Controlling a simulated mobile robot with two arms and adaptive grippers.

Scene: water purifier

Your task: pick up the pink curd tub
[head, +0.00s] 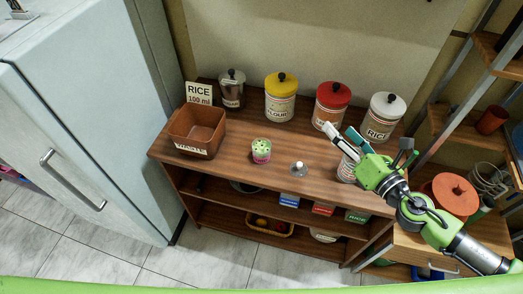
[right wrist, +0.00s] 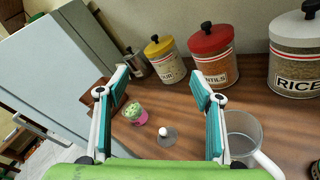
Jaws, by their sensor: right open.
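The pink curd tub (head: 261,151) stands upright on the wooden counter, left of centre, with a green, dotted top. It also shows in the right wrist view (right wrist: 135,114), between my open fingers but farther off. My right gripper (head: 342,133) is open and empty above the right part of the counter, apart from the tub and to its right. The gripper's two teal-padded fingers (right wrist: 161,92) are spread wide in the right wrist view. My left gripper is in neither view.
A small knobbed lid (head: 298,168) lies right of the tub. A brown box (head: 197,131) stands to its left. Flour (head: 280,100), red-lidded (head: 331,104) and rice (head: 382,117) canisters line the back. A clear measuring cup (right wrist: 243,135) stands near my right gripper.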

